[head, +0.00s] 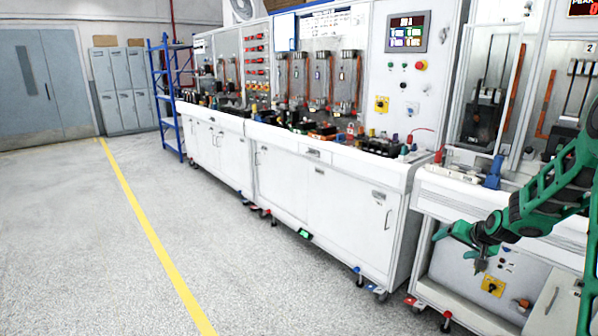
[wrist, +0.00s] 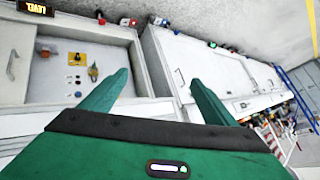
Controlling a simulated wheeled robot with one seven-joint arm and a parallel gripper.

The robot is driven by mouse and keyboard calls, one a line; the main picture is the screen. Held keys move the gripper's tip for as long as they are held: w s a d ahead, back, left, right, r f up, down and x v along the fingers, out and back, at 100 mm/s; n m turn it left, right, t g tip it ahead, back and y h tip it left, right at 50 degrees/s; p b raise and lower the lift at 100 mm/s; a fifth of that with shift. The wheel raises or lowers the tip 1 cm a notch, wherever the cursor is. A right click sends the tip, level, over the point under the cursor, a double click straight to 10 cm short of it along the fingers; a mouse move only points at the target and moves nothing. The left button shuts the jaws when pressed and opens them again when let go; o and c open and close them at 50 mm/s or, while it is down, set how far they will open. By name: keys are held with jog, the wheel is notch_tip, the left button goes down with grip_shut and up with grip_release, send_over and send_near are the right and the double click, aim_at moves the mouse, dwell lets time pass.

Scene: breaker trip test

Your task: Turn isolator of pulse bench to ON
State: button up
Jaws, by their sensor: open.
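A yellow square isolator plate with a dark knob (head: 493,287) sits on the recessed lower panel of the right-hand bench. A yellow plate on a recessed panel (wrist: 75,60) also shows at the left of the wrist view. Another yellow isolator (head: 381,103) is on the upright panel of the middle bench. I cannot read which bench is the pulse bench, nor either knob's position. My green gripper (head: 460,248) is open and empty in front of the right-hand bench, above and left of the lower isolator. Its two fingers (wrist: 157,95) are spread apart in the wrist view, touching nothing visible.
White benches (head: 325,195) line the wall, with casters at floor level. A blue object (head: 493,172) stands on the right-hand bench top. A blue shelf rack (head: 166,95) stands farther back. The grey floor (head: 90,240) with its yellow line is clear on the left.

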jog(key=s+a+r+g, duration=0.3)
jog(key=s+r, duration=0.1)
jog(key=s, duration=1.2)
jog(key=s+a+r+g, duration=0.2)
jog(key=s+a+r, duration=0.1)
jog(key=s, duration=1.3)
jog(key=s+a+r+g, duration=0.3)
jog(key=s+r, duration=0.2)
jog(key=s, duration=1.2)
jog(key=shift+a+r+g, duration=0.15)
jog(key=shift+a+g, duration=0.1)
jog(key=shift+g, duration=0.05)
